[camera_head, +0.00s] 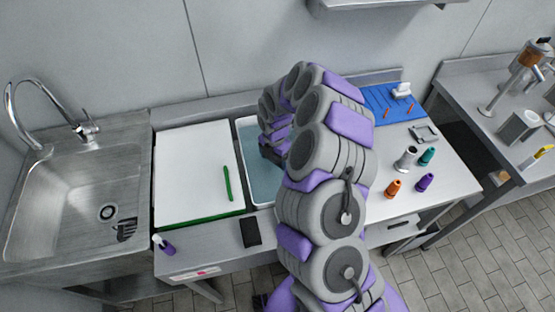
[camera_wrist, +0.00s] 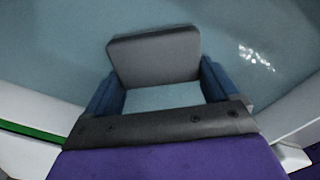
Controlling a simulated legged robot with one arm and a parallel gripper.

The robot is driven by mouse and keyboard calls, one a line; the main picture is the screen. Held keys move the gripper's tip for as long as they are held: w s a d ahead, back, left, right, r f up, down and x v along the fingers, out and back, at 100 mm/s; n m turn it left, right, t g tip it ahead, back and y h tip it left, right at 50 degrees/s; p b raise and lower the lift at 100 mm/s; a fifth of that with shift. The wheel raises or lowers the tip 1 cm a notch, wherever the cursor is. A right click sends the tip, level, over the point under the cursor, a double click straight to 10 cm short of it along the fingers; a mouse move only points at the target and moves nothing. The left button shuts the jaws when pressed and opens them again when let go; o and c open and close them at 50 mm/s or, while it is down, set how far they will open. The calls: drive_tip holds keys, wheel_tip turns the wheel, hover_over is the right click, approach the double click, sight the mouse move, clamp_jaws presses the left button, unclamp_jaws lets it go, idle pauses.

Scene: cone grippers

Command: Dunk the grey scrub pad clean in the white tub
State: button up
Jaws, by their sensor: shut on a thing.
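The grey scrub pad (camera_wrist: 155,57) shows in the wrist view between the two blue fingers of my gripper (camera_wrist: 158,90). My gripper is shut on the pad and holds it over or in the pale blue water. I cannot tell how deep the pad is in the water. The white tub (camera_head: 243,150) stands on the counter in the head view, filled with bluish water. My own arm hides the tub's right part, my gripper and the pad in that view.
A white board (camera_head: 190,170) with a green pen-like stick (camera_head: 227,184) lies left of the tub, beside the sink (camera_head: 75,200). A black pad (camera_head: 250,232) lies at the front edge. Orange (camera_head: 393,189), purple (camera_head: 425,183) and green (camera_head: 427,156) cones stand at the right, near a blue mat (camera_head: 385,107).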

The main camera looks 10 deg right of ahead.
drive_tip(key=shift+r+p, duration=1.65)
drive_tip(key=shift+r, duration=3.3)
drive_tip(key=shift+r, duration=0.1)
wheel_tip(320, 180, up, 4)
drive_tip(key=shift+f+p, duration=0.1)
drive_tip(key=shift+p, duration=1)
wheel_tip(320, 180, up, 4)
drive_tip(key=r+m, duration=0.1)
drive_tip(key=m, duration=1.8)
hover_over(274, 158)
drive_tip(key=s, duration=0.2)
drive_tip(key=m, duration=0.4)
drive_tip(key=r+m+b, duration=0.1)
drive_tip(key=m, duration=0.1)
drive_tip(key=shift+s+d+m, duration=0.2)
drive_tip(key=shift+s+m, duration=0.2)
